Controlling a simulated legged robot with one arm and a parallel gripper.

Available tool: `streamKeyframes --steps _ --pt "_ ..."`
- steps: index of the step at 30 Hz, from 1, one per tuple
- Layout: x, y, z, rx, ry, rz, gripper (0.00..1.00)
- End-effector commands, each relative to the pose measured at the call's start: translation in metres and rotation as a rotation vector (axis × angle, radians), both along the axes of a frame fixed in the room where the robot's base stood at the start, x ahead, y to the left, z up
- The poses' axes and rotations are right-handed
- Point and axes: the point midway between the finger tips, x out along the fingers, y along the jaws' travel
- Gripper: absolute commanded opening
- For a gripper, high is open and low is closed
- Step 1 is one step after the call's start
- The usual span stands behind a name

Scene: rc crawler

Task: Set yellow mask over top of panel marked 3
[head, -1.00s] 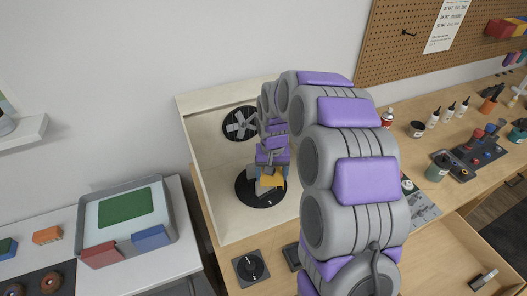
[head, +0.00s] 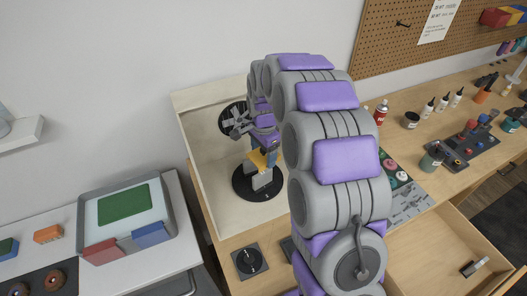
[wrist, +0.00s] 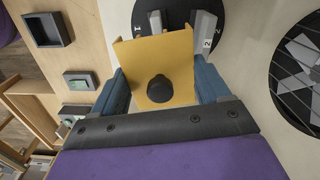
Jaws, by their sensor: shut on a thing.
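The yellow mask (wrist: 180,62) fills the middle of the wrist view, with its dark round knob (wrist: 160,88) facing me. My gripper (wrist: 162,84) is shut on it, the blue fingers on either side. In the head view the mask (head: 262,160) is under my gripper (head: 266,148), over the black round turntable (head: 243,187). Light grey panels stand on the turntable. One panel (wrist: 206,32) reads 2 in the wrist view, and another panel (wrist: 155,20) shows beyond the mask. I cannot read a 3; the mask hides part of the turntable.
The turntable stands in a pale open booth with a fan (head: 232,117) on its back wall. A small dark dial plate (head: 249,261) lies in front of the booth. A tray (head: 168,203) stands on the left table. Bottles and tools occupy the right bench.

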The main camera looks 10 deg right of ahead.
Motion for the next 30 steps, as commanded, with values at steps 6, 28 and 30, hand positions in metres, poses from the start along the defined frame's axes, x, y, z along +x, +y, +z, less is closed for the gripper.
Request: streamKeyframes --steps 6,28,30 --pt "0.000 0.000 0.000 0.000 0.000 -0.001 0.42" --pt "0.000 0.000 -0.034 0.001 0.002 -0.001 0.42" --pt "0.000 0.000 -0.039 0.001 0.003 -0.001 0.42"
